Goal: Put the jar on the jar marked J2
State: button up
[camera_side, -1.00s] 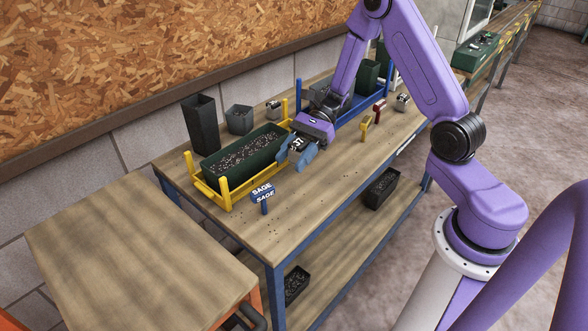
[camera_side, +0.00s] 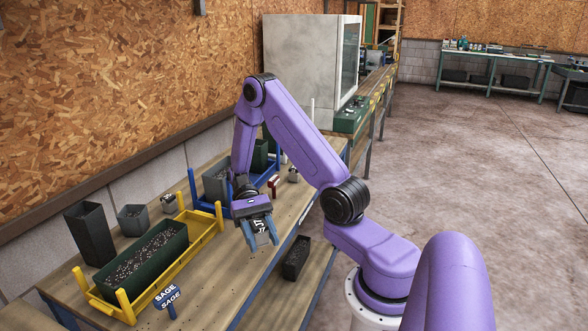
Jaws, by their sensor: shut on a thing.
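My gripper (camera_side: 259,244) is shut on a small pale jar (camera_side: 262,225). The jar has dark marking that I cannot read with certainty. The gripper holds it above the workbench, near the front edge and right of the yellow rack. One small grey jar (camera_side: 168,203) stands at the back of the bench by the wall. Another small jar-like object (camera_side: 293,174) stands farther along the bench, past a red sign. I cannot read a J2 mark on either.
A green planter of dark soil (camera_side: 146,260) sits in the yellow rack (camera_side: 206,238). A blue SAGE sign (camera_side: 167,296) stands before it. A tall dark pot (camera_side: 89,235) and a grey pot (camera_side: 133,219) are behind. A red sign (camera_side: 273,185) stands beyond my gripper, near a blue rack (camera_side: 260,178).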

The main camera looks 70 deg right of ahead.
jog(key=s+d+r+n+g+h, duration=0.1)
jog(key=s+d+n+g+h, duration=0.15)
jog(key=d+n+h, duration=0.6)
jog(key=s+d+r+n+g+h, duration=0.1)
jog(key=s+d+n+h, duration=0.3)
jog(key=d, duration=0.8)
jog(key=w+d+r+n+t+h, duration=0.4)
jog(key=d+r+n+t+h, duration=0.1)
jog(key=d+n+t, duration=0.2)
jog(key=w+d+r+n+t+h, duration=0.3)
jog(key=d+r+n+t+h, duration=0.25)
jog(key=d+n, duration=0.2)
send_over(295, 174)
jog(key=s, duration=0.2)
notch_tip(295, 174, down, 5)
jog(key=shift+t, duration=0.4)
jog(key=w+d+f, duration=0.1)
jog(key=d+f, duration=0.1)
jog(key=f, duration=0.1)
jog(key=w+d+f, duration=0.1)
jog(key=f, duration=0.1)
jog(key=shift+w+d, duration=0.1)
jog(key=shift+w, duration=0.2)
jog(key=shift+d+f, duration=0.1)
jog(key=shift+f, duration=0.1)
jog(key=shift+w+d+f, duration=0.15)
jog(key=shift+f, duration=1.5)
jog(key=shift+f, duration=0.1)
